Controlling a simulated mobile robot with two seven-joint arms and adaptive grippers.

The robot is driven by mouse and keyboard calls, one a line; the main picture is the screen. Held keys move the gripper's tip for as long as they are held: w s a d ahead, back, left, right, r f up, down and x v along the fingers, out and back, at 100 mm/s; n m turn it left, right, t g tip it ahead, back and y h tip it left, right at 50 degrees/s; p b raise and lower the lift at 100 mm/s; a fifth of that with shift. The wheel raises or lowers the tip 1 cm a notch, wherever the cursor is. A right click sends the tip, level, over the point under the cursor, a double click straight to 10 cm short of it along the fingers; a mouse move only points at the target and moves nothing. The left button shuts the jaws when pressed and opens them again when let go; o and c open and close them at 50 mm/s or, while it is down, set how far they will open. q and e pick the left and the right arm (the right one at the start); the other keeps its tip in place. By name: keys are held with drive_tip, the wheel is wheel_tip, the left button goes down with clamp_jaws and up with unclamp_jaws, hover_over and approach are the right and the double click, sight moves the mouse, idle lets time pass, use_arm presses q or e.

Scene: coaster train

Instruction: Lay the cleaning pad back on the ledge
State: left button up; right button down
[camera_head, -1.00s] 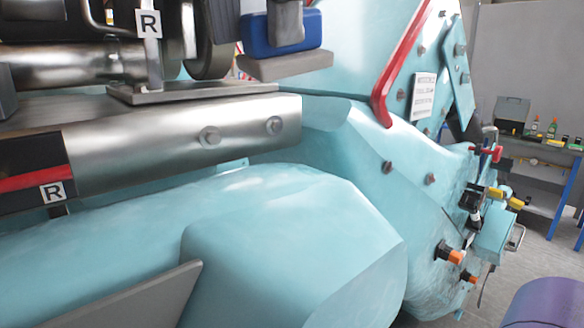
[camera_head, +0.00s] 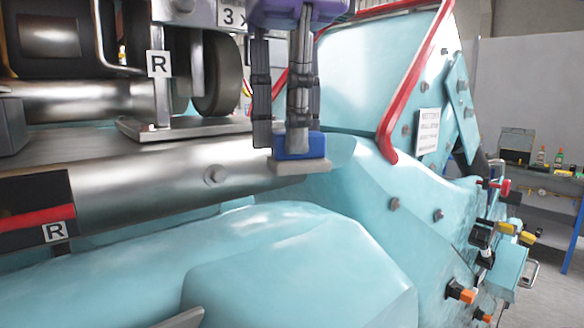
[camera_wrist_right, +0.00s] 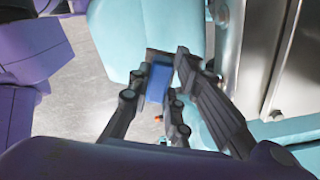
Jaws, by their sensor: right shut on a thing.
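The cleaning pad (camera_head: 299,167) is a blue block with a grey-beige underside. My right gripper (camera_head: 281,147) comes down from the top of the head view with dark fingers and is shut on the pad's blue part. The pad shows in front of the right end of the steel beam (camera_head: 130,190); I cannot tell whether it touches the beam. In the right wrist view the blue pad (camera_wrist_right: 158,82) sits between the fingertips (camera_wrist_right: 157,75). The beam has a flat top, but I cannot tell which surface is the ledge. My left gripper is not in view.
A red rail (camera_head: 412,80) edges the turquoise body (camera_head: 300,265) at right. A workbench (camera_head: 550,185) stands far right.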

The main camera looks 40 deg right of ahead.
sight(291, 173)
drive_tip(key=shift+w+d+f, duration=0.25)
drive_tip(key=shift+w+f, duration=0.1)
drive_tip(key=shift+f, duration=0.2)
drive_tip(key=shift+w+d+f, duration=0.2)
drive_tip(key=shift+w+f, duration=0.1)
drive_tip(key=shift+f, duration=0.2)
drive_tip(key=shift+w+d+f, duration=0.1)
drive_tip(key=shift+w+f, duration=0.05)
drive_tip(key=shift+f, duration=0.75)
drive_tip(key=shift+w+d+f, duration=0.1)
drive_tip(key=shift+f, duration=0.8)
drive_tip(key=shift+a, duration=0.1)
drive_tip(key=shift+f, duration=0.15)
drive_tip(key=c, duration=1.6)
unclamp_jaws()
wheel_tip(291, 173, up, 7)
drive_tip(key=shift+r, duration=0.4)
